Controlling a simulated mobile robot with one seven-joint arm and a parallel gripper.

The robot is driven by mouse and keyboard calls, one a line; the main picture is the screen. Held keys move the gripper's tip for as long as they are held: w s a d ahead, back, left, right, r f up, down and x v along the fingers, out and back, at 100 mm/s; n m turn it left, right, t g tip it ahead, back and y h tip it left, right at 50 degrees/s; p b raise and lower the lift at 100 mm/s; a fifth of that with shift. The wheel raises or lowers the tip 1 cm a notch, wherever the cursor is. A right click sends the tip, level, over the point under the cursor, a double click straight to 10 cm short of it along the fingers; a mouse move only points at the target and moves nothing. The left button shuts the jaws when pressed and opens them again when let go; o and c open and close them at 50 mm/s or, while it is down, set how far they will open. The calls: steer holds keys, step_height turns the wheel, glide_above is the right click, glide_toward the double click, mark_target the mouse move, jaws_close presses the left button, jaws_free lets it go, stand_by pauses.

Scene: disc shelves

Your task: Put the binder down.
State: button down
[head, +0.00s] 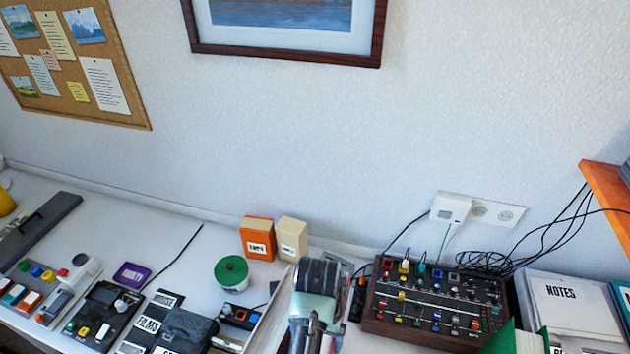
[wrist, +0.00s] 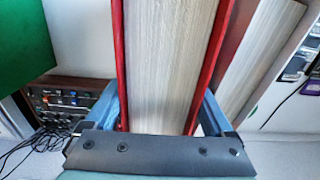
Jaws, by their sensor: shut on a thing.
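A thick binder (wrist: 165,60) with red covers and a white page block fills the middle of the wrist view. My gripper (wrist: 160,112) is shut on it, with one blue finger against each cover. Its lower end is hidden behind the grey palm bar, and what lies beneath it is out of sight. In the head view my arm reaches down at the bottom centre; my fingers and the held binder cannot be made out clearly there.
Another page block (wrist: 250,65) stands just right of the held binder. A green thing (wrist: 25,45) is close on the left. A mixer (head: 435,305) with cables lies right of my arm, near a NOTES box (head: 570,305). A green tub (head: 231,272) and small devices crowd the left desk.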

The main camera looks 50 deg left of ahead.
steer(key=shift+s+a+f+p, duration=0.15)
steer(key=shift+f+p, duration=0.4)
steer(key=shift+f, duration=0.75)
steer(key=shift+f, duration=0.15)
jaws_free()
step_height(320, 180, up, 12)
steer(key=shift+f, duration=0.25)
steer(key=shift+r+p, duration=0.4)
steer(key=shift+p, duration=0.15)
